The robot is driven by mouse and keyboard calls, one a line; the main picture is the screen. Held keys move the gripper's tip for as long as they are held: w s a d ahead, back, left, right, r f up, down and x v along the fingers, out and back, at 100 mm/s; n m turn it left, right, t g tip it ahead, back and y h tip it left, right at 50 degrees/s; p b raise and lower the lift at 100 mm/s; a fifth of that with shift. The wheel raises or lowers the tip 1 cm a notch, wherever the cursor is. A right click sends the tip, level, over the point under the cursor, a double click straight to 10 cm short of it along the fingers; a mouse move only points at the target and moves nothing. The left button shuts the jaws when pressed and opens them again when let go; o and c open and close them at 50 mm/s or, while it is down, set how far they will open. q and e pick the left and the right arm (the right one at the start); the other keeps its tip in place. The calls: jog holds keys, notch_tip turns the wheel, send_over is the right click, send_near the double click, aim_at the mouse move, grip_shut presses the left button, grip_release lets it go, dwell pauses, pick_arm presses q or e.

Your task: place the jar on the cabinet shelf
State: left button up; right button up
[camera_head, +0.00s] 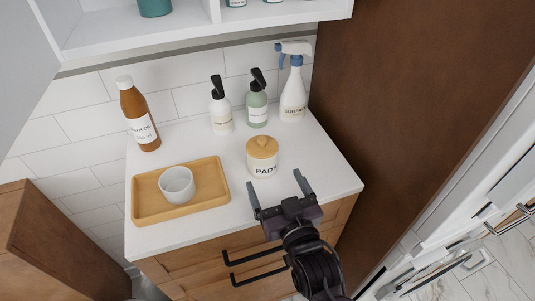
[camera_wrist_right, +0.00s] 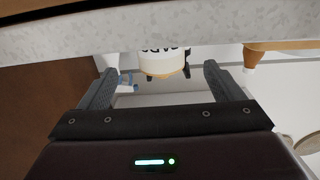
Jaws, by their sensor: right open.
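The jar (camera_head: 262,160) is white with a wooden knobbed lid and the word PADS. It stands upright on the white counter, right of the tray. My right gripper (camera_head: 276,181) is open and empty at the counter's front edge, just in front of the jar, not around it. In the right wrist view, which is upside down, the jar (camera_wrist_right: 165,62) appears between the open fingers (camera_wrist_right: 160,70) but farther away. The cabinet shelf (camera_head: 180,33) is white, above the counter at the top of the head view, and only its lower part shows. My left gripper is not in view.
A wooden tray (camera_head: 145,205) holds a white cup (camera_head: 177,184). A brown bottle (camera_head: 140,117), two pump bottles (camera_head: 221,112) (camera_head: 257,107) and a spray bottle (camera_head: 293,92) stand behind. A teal container (camera_head: 155,7) is on the shelf. A brown panel (camera_head: 400,90) bounds the right.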

aim_at(267, 164)
jog(key=x, duration=0.2)
jog(key=shift+w+a+r+p, duration=0.15)
jog(key=shift+w+r+p, duration=0.2)
jog(key=p+x, duration=0.1)
jog(key=x, duration=0.2)
jog(key=shift+w+a, duration=0.1)
jog(key=shift+w, duration=0.25)
jog(key=shift+w+a, duration=0.1)
jog(key=shift+w, duration=0.2)
jog(key=c, duration=1.2)
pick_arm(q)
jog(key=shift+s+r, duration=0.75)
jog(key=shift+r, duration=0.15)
pick_arm(e)
grip_shut()
